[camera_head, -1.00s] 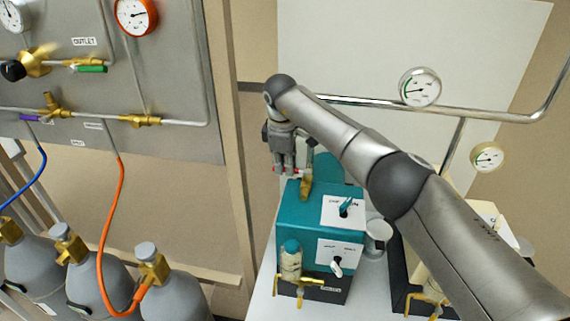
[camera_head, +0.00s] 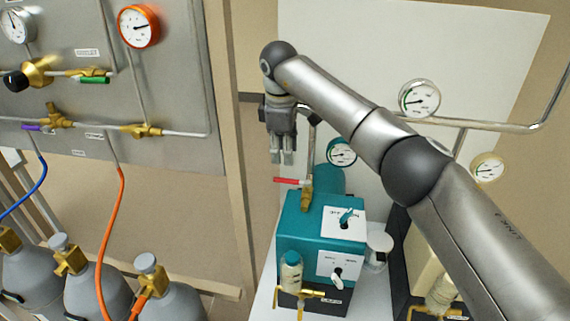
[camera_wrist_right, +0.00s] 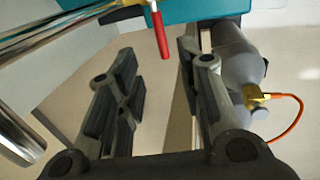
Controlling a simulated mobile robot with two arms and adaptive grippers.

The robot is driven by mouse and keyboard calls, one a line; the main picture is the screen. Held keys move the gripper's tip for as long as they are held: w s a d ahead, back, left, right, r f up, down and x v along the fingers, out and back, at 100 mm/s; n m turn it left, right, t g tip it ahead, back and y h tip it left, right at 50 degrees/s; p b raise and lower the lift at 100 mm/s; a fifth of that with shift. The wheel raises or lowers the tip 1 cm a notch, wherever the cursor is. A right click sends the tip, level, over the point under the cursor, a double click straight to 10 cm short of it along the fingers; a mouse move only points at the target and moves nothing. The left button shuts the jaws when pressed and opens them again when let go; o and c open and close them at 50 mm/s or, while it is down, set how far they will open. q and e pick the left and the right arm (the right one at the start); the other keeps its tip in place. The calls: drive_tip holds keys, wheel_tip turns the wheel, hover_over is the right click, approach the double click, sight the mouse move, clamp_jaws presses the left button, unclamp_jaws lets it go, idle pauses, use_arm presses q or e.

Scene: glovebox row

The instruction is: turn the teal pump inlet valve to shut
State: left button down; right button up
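The teal pump (camera_head: 291,222) stands on a white bench. Its inlet valve is a brass body (camera_head: 307,196) on the pump's top, at the foot of a vertical pipe. The red valve handle (camera_head: 292,181) points left, crosswise to that pipe. My right gripper (camera_head: 282,158) hangs just above and left of the handle, fingers pointing down, apart from it. In the right wrist view the gripper (camera_wrist_right: 158,60) is open and empty, with the red handle (camera_wrist_right: 160,36) beyond the gap between its fingers. My left gripper is not in view.
A gauge (camera_head: 342,152) stands behind the pump. A brass valve with a glass bottle (camera_head: 291,273) is at its front. A grey gas panel (camera_head: 170,90) and several cylinders (camera_head: 175,302) with hoses are at left. A metal pipe (camera_head: 490,125) runs behind my right arm.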

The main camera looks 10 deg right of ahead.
drive_tip(key=r, duration=0.2)
drive_tip(key=shift+s+a+r, duration=0.1)
drive_tip(key=shift+s+r, duration=0.1)
drive_tip(key=shift+r, duration=0.1)
idle(0.4)
